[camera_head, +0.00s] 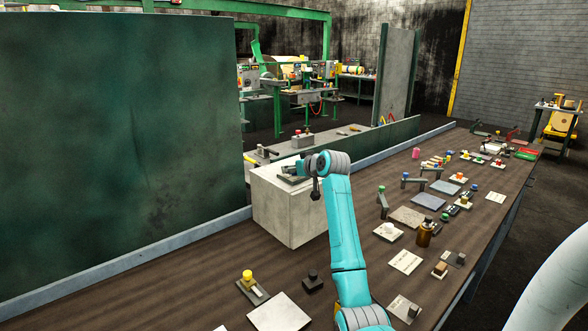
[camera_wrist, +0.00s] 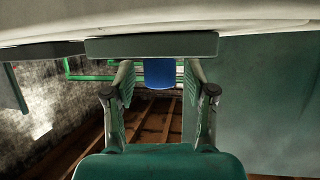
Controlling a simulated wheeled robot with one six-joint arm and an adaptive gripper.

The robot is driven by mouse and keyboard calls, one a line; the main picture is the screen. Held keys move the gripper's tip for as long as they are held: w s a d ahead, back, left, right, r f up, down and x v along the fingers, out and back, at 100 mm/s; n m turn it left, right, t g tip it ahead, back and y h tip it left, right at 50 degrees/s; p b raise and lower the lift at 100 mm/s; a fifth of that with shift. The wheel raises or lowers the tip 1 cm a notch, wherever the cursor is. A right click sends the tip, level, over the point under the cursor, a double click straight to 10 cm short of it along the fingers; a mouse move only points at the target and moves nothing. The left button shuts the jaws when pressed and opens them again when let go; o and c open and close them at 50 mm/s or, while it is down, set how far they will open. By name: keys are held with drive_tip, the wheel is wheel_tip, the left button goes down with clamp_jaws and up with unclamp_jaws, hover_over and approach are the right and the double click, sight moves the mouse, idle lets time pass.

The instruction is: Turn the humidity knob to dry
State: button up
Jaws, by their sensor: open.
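A blue knob (camera_wrist: 160,74) sticks out from a grey-green plate (camera_wrist: 150,46) in the wrist view. It is most likely the humidity knob, but no label or dry mark is readable. My gripper (camera_wrist: 160,80) is open, with one finger on each side of the blue knob. I see no clear contact between fingers and knob. In the head view, my arm's end (camera_head: 318,165) is at the pale box (camera_head: 290,208), near a small grey plate (camera_head: 292,172) on its top. The arm hides part of the box, and the knob cannot be made out there.
The long brown table (camera_head: 195,270) holds many small switches and knobs, including a yellow knob (camera_head: 247,276) and a dark block (camera_head: 312,281) near my arm. A tall green panel (camera_head: 120,130) stands at left. Bare table lies left of the pale box.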

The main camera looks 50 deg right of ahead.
drive_tip(key=shift+w, duration=0.1)
drive_tip(key=shift+f, duration=0.1)
clamp_jaws()
drive_tip(key=shift+m+h, duration=0.3)
drive_tip(key=shift+w+a+m+g+h, duration=0.1)
drive_tip(key=shift+m+g+h, duration=0.6)
drive_tip(key=shift+m+h, duration=0.2)
drive_tip(key=m+g+h, duration=0.3)
drive_tip(key=m, duration=0.1)
drive_tip(key=shift+m+g+h, duration=0.3)
drive_tip(key=shift+g, duration=0.1)
drive_tip(key=m+g+h, duration=0.1)
drive_tip(key=m+g, duration=0.2)
drive_tip(key=g, duration=0.1)
drive_tip(key=shift+h, duration=0.3)
drive_tip(key=shift+m+g, duration=1.7)
drive_tip(key=shift+m, duration=0.1)
drive_tip(key=shift+g, duration=0.3)
